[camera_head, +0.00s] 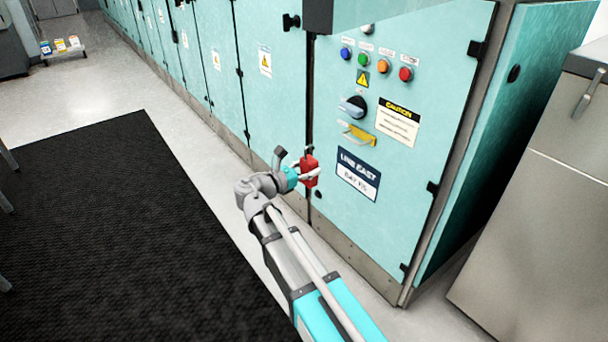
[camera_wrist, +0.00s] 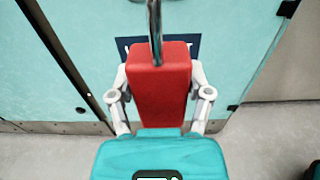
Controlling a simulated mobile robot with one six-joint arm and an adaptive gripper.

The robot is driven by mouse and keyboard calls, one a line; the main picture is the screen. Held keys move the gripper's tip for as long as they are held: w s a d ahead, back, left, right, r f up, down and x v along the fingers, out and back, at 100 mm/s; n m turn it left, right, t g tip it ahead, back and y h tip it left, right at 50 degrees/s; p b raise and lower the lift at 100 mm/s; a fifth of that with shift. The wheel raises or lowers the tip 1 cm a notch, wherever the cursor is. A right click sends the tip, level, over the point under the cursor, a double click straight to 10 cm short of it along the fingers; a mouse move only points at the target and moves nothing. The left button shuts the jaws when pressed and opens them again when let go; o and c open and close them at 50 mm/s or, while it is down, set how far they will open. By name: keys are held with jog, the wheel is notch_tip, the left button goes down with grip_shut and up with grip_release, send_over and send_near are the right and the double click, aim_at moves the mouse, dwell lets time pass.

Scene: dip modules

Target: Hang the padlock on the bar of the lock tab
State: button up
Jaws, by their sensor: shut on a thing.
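The red padlock (camera_head: 309,171) is held in my gripper (camera_head: 305,172), in front of the teal cabinet door. In the wrist view the padlock (camera_wrist: 160,85) sits between the two fingers of my gripper (camera_wrist: 160,97), with its metal shackle (camera_wrist: 155,25) pointing up and away. The lock tab (camera_head: 358,136) is yellow with a pale bar, on the door below the black rotary switch. The padlock is below and to the left of the tab, apart from it. The tab is not seen in the wrist view.
The door carries a rotary switch (camera_head: 353,106), several coloured buttons (camera_head: 383,66), a caution label (camera_head: 398,121) and a dark blue sign (camera_head: 358,173). A grey metal cabinet (camera_head: 540,210) stands at the right. A black mat (camera_head: 110,240) covers the floor at left.

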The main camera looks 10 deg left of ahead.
jog(key=shift+w+a+f, duration=0.1)
jog(key=shift+w+f, duration=0.05)
jog(key=shift+f, duration=0.45)
jog(key=shift+a, duration=0.1)
jog(key=shift+w, duration=0.15)
jog(key=shift+f+b+x, duration=0.25)
jog(key=shift+b+x, duration=0.05)
jog(key=shift+x, duration=2.35)
jog(key=shift+f+b+x, duration=0.25)
jog(key=shift+b+x, duration=0.1)
jog(key=shift+x, duration=2.3)
jog(key=shift+f+b+x, duration=0.25)
jog(key=shift+b+x, duration=0.05)
jog(key=shift+x, duration=2.3)
